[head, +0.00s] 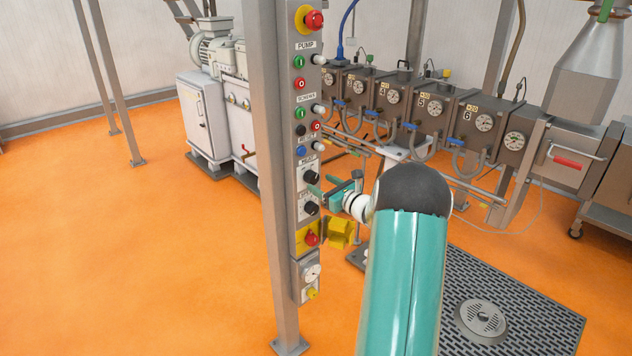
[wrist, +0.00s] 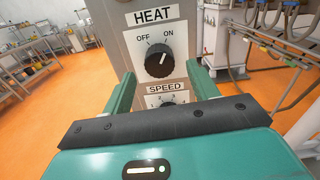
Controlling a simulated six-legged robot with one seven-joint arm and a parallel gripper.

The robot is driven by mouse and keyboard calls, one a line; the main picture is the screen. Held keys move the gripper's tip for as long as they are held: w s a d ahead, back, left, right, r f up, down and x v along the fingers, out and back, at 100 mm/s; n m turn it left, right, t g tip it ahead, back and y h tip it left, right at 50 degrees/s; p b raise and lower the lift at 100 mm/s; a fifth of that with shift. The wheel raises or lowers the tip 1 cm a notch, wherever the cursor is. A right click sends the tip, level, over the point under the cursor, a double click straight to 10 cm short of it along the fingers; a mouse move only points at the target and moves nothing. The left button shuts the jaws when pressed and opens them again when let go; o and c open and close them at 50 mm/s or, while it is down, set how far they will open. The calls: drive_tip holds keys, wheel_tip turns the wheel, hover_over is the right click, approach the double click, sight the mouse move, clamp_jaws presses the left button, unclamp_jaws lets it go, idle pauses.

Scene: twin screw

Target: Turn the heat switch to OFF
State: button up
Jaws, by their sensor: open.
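The heat switch (wrist: 159,62) is a black round knob under a HEAT label in the wrist view. Its plate is marked OFF at upper left and ON at upper right, and the white pointer line is turned toward ON. In the head view the heat switch (head: 310,177) is on the post's control panel, partly beside my gripper. My gripper (wrist: 163,80) is open, with one green finger on each side below the knob, apart from it. It also shows in the head view (head: 320,192) close to the panel.
The speed knob (wrist: 168,104) sits just below the heat switch, partly hidden by my gripper. Red and green buttons line the panel above, and a red knob on a yellow plate (head: 311,239) is below. A machine with several gauges (head: 430,108) stands behind.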

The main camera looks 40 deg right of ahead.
sight(315, 180)
drive_tip(key=shift+w+a, duration=0.1)
drive_tip(key=shift+w, duration=1.6)
drive_tip(key=c, duration=1)
drive_tip(key=shift+n, duration=0.3)
drive_tip(key=n, duration=1.1)
drive_tip(key=shift+n, duration=0.3)
